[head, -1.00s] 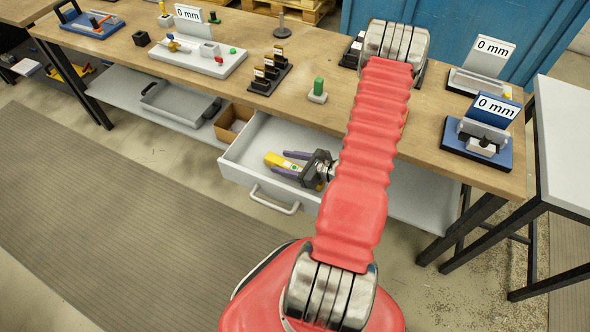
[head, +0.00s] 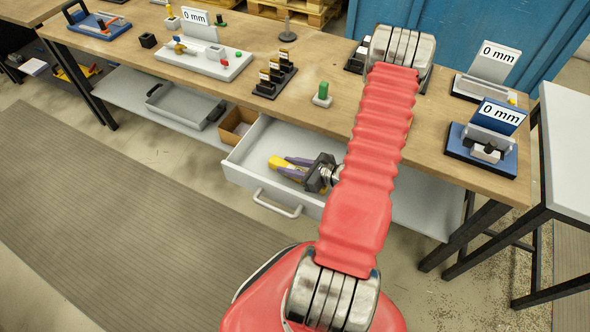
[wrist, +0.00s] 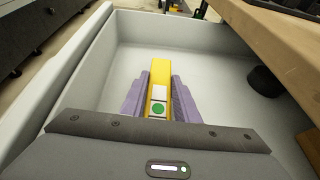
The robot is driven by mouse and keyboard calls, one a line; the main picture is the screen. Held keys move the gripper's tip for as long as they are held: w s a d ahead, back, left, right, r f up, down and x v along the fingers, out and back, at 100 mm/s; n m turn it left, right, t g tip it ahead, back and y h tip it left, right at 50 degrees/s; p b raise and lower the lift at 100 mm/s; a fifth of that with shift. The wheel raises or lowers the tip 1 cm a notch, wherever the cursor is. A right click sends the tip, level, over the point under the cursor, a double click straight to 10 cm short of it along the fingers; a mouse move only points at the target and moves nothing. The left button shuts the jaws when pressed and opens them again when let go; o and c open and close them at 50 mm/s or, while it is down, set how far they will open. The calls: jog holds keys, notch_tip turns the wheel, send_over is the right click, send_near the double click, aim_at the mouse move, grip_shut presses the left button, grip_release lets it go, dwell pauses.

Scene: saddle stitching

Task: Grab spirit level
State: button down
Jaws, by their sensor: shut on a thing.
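The spirit level is a yellow bar (wrist: 161,72) with a pale section and a green round mark, seen in the wrist view inside the open drawer. In the head view the yellow end of the spirit level (head: 279,162) shows in the drawer, and the rest is partly hidden by my gripper. My gripper (wrist: 160,95) has its two purple fingers on either side of the level and is shut on it. It also shows in the head view (head: 296,168), reaching down into the drawer. I cannot tell whether the level touches the drawer floor.
The open grey drawer (wrist: 215,55) has raised walls around the gripper. The wooden workbench (head: 225,103) overhangs it at the back and carries gauges and blocks. A cardboard box (head: 238,124) and a grey tray (head: 180,106) sit on the shelf to the left.

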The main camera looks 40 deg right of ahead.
aim_at(289, 167)
notch_tip(289, 167, up, 10)
dwell(0.8)
dwell(0.3)
